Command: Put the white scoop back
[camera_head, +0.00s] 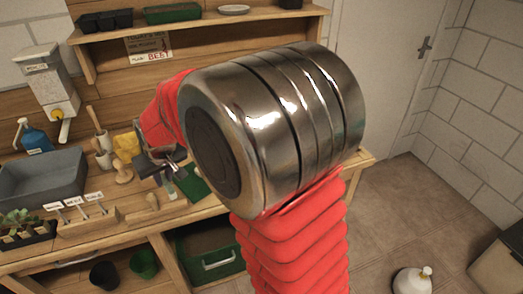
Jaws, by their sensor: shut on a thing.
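My gripper (168,178) is over the wooden bench, left of the middle, mostly behind my own red and metal arm. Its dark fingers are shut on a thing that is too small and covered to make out. I cannot pick out the white scoop for certain. A wooden block with several white labels (90,219) stands at the bench's front left, left of my gripper.
A grey tray (42,180), a blue spray bottle (35,138) and a dispenser (47,82) stand at the left. A white round bottle (412,281) is on the floor.

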